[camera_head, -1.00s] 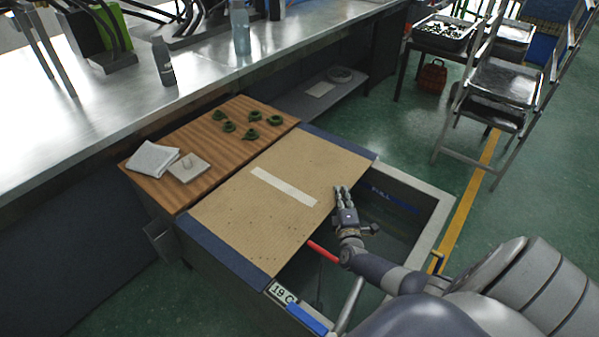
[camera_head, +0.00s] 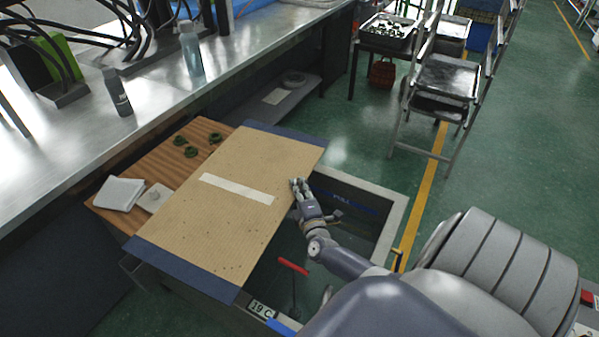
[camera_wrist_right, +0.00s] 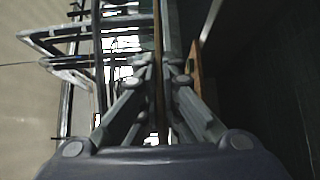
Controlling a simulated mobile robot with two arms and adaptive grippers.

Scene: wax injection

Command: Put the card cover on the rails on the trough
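The card cover (camera_head: 215,225) is a tan sheet with a pale strip across its middle. It lies over the left part of the trough (camera_head: 401,213) and overlaps the wooden board. Dark blue bands run along its far end (camera_head: 285,134) and near end (camera_head: 185,270). I cannot tell whether these bands are the rails or whether the cover touches them. My right gripper (camera_head: 298,186) is at the cover's right edge. In the right wrist view, its fingers (camera_wrist_right: 157,75) close on both sides of a thin brown edge. My left gripper is not in view.
The wooden board (camera_head: 107,203) holds green pieces (camera_head: 190,152), a white cloth (camera_head: 120,192) and a small pale block (camera_head: 155,198). A red handle (camera_head: 293,266) stands in the trough's open right part.

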